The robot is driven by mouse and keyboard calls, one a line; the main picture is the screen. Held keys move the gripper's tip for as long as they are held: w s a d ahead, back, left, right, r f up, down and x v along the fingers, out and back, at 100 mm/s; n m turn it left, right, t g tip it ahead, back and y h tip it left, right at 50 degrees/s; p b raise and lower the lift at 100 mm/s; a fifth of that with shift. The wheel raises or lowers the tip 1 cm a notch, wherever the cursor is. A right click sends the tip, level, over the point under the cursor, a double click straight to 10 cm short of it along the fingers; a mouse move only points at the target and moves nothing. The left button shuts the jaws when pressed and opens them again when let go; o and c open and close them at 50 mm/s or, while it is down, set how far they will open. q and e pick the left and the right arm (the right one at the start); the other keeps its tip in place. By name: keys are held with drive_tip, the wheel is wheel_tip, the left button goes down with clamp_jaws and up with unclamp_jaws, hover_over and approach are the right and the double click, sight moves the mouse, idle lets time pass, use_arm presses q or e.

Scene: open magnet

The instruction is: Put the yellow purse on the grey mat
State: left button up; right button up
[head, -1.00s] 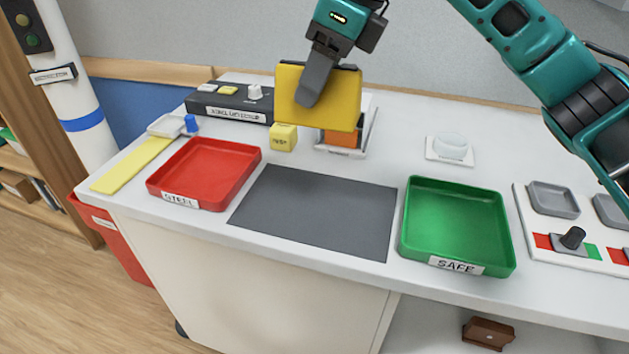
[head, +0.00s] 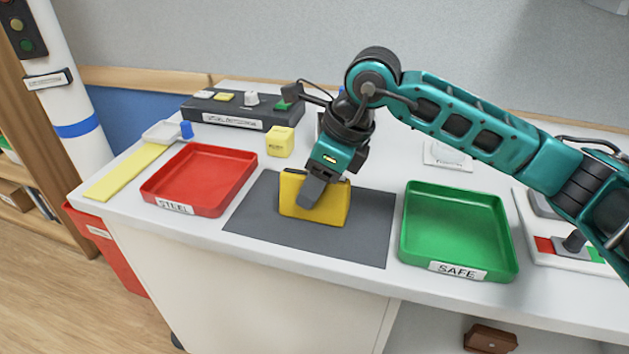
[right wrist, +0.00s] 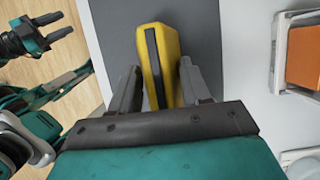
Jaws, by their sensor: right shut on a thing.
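The yellow purse (head: 332,207) is upright over the middle of the grey mat (head: 365,235), its lower edge at or just above the mat; I cannot tell if it touches. My right gripper (head: 312,193) is shut on the purse from above. In the right wrist view the purse (right wrist: 165,62) stands between the fingers of this gripper (right wrist: 160,85), with the grey mat (right wrist: 120,30) beyond it. My left gripper (right wrist: 62,24) shows at the upper left of that view, open and empty, away from the table. It is out of the head view.
A red tray (head: 205,178) lies left of the mat and a green tray (head: 455,225) right of it, close to its edge. A yellow cube (head: 280,142) and a dark control box (head: 240,112) stand behind. The mat around the purse is bare.

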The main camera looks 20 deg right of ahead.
drive_tip(key=o, duration=1.1)
drive_tip(key=shift+o, duration=0.2)
drive_tip(key=shift+r, duration=0.3)
drive_tip(key=v, duration=1.1)
drive_tip(key=shift+s+d+r+p, duration=0.2)
drive_tip(key=shift+p, duration=0.1)
